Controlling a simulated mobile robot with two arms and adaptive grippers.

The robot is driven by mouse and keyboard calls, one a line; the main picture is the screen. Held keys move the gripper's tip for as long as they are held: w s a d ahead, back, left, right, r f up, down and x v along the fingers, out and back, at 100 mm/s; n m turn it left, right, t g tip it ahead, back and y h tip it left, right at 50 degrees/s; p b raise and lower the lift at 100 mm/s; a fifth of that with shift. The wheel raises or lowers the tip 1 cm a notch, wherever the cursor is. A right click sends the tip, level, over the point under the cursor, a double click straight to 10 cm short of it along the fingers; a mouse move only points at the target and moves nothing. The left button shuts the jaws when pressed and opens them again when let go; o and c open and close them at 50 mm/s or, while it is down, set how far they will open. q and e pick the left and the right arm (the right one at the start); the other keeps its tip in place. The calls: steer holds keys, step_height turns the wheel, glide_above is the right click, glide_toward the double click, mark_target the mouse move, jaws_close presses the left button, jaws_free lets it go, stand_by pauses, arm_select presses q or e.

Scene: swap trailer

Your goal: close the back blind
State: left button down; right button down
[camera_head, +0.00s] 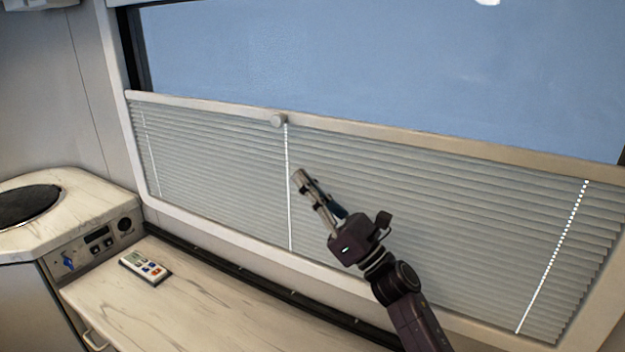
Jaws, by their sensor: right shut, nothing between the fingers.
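The back blind (220,158) is a grey pleated blind in the window frame. It covers the lower part of the window, and blue shows through the bare glass above it. Its pale top rail (400,133) carries a small round knob (279,121) left of the middle. My right gripper (299,175) is shut and empty. In the picture its fingertips lie below and a little right of the knob, over the pleats. I cannot tell whether they touch the blind. My left gripper is not in view.
A marble-look counter (210,312) runs below the window, with a white remote (145,268) on it. At the left stands a unit with a dark round hob (28,206) and a control panel (98,243). The air before the window's left half is clear.

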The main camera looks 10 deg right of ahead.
steer(key=w+a+r+p, duration=0.3)
steer(key=w+r+p, duration=0.1)
steer(key=r, duration=0.2)
steer(key=shift+w+a+r, duration=0.15)
steer(key=shift+w+r, duration=0.1)
steer(key=shift+r, duration=0.05)
step_height(320, 180, up, 24)
steer(key=p, duration=0.8)
steer(key=shift+f+p, duration=0.15)
steer(key=shift+p, duration=0.2)
